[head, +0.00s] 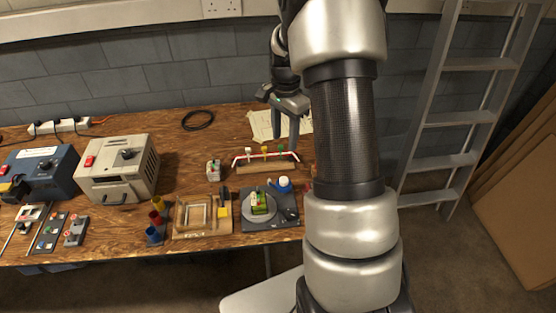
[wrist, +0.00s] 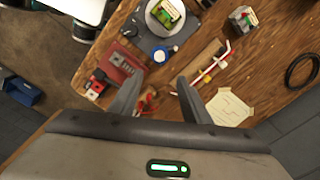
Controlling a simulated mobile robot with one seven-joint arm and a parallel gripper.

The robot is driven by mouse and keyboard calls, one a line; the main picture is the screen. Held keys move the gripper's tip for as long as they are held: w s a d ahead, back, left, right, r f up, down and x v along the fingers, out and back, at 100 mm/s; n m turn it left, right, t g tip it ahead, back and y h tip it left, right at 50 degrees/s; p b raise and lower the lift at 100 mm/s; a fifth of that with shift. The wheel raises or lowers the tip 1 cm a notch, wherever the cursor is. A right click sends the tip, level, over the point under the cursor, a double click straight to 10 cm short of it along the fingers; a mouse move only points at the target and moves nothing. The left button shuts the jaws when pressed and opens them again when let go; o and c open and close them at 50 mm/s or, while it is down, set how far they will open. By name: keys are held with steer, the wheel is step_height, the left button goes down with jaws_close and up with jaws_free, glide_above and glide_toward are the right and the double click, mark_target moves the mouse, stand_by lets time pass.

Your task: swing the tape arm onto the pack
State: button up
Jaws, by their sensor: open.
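The pack (head: 260,202), a green block with a yellow label, stands on a round grey plate on a dark base (head: 258,224) near the table's front edge. It also shows at the top of the wrist view (wrist: 167,12). A blue-and-white round piece (head: 284,184) is at the base's back right corner, and a dark piece (head: 290,213) lies right of the plate. I cannot tell which of these belongs to the tape arm. My gripper (head: 285,132) is open and empty above the table's back part, apart from the pack. Its fingers also show in the wrist view (wrist: 161,80).
A wooden rack with a red-and-white rod (head: 266,155) stands behind the pack, with paper (head: 263,126) beyond. A wooden frame (head: 197,213), coloured cups (head: 154,232) and a grey box (head: 118,170) are to the left. A red case (wrist: 122,67) lies near the fingers.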

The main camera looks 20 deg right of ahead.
mark_target(284, 179)
step_height(284, 179, down, 18)
steer(key=shift+r, duration=0.2)
stand_by(0.4)
steer(key=c, duration=1)
steer(key=shift+c, duration=0.2)
steer(key=n+b, duration=0.3)
steer(key=n, duration=0.2)
steer(key=n+b, duration=0.1)
steer(key=n, duration=0.5)
steer(key=shift+n+b, duration=0.35)
steer(key=shift+n, duration=0.05)
steer(key=shift+r, duration=0.1)
